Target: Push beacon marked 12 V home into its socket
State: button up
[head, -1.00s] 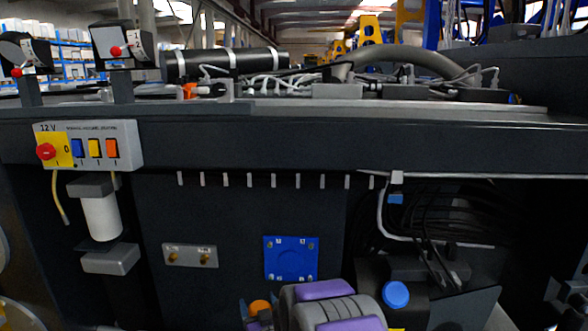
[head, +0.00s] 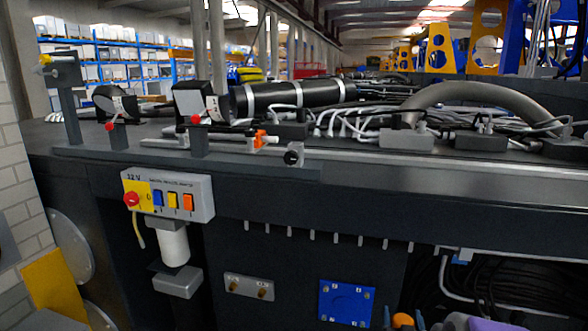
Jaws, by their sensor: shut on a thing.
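My gripper (head: 403,322) shows only at the bottom edge of the head view, cut off by the frame. Its purple-grey fingers are closed about a thing with a rounded orange top (head: 402,319), which may be the beacon; I can read no marking on it. The label "12 V" is on a grey switch box (head: 200,183) on the chassis front at left, with a red knob on a yellow plate and blue, yellow and orange switches. I cannot pick out a socket for certain. The held thing is apart from the box, to its lower right.
A blue square plate (head: 347,302) and a metal plate with two brass fittings (head: 249,287) are on the lower front panel. A white cylinder (head: 174,244) hangs under the box. Brackets with red knobs (head: 194,119), a black cylinder and cables crowd the chassis top.

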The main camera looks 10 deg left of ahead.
notch_tip(320, 180, up, 10)
jog(key=p, duration=0.8)
jog(key=shift+f, duration=0.15)
jog(key=shift+a+f+b, duration=0.2)
jog(key=shift+f+b, duration=0.1)
jog(key=shift+f, duration=0.6)
jog(key=shift+r, duration=0.1)
